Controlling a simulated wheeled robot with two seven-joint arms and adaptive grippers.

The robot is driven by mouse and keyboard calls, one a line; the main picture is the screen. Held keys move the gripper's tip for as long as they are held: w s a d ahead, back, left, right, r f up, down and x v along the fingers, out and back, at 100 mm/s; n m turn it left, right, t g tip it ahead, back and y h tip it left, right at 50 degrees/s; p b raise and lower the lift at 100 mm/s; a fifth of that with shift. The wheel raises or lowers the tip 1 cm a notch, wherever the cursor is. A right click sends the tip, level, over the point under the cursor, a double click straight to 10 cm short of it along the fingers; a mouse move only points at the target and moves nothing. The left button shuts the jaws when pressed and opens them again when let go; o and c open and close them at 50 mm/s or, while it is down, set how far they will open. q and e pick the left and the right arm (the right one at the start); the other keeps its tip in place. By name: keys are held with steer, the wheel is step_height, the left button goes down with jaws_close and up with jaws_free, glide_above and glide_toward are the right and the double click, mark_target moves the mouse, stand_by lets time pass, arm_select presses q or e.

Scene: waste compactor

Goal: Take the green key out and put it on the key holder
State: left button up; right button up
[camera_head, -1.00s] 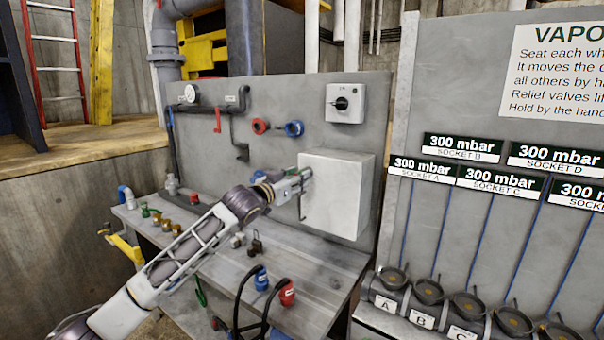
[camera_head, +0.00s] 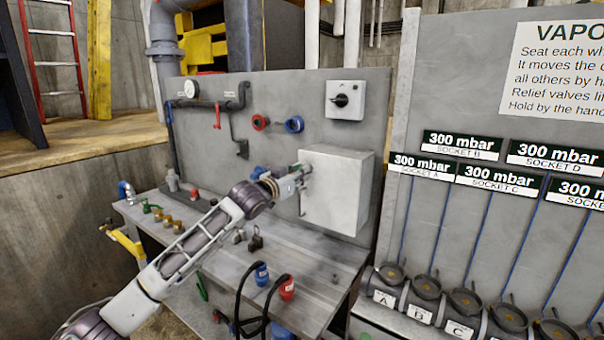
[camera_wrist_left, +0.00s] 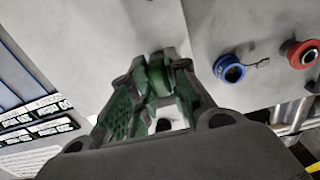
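My left gripper (camera_head: 305,172) is at the left face of the white box (camera_head: 338,200) on the grey panel. In the left wrist view the fingers (camera_wrist_left: 160,80) are close together around a green piece, which appears to be the green key (camera_wrist_left: 157,78). The key's far end is hidden by the fingertips, so I cannot tell whether it still sits in the box. In the head view the key is too small to make out. I cannot identify the key holder with certainty. My right gripper is not in view.
A red ring fitting (camera_head: 260,122) and a blue one (camera_head: 294,124) are on the panel above the gripper. A rotary switch (camera_head: 345,100) is at upper right. The grey bench (camera_head: 325,275) below carries small valves and blue and red plugs (camera_head: 287,288) with black cables.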

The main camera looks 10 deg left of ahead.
arm_select(q)
steer(key=shift+s+a+p, duration=0.2)
steer(key=shift+s+p, duration=0.1)
steer(key=shift+s, duration=0.1)
jaws_close()
stand_by(0.5)
steer(key=shift+v, duration=2.5)
stand_by(1.0)
steer(key=shift+d+f, duration=0.1)
stand_by(0.6)
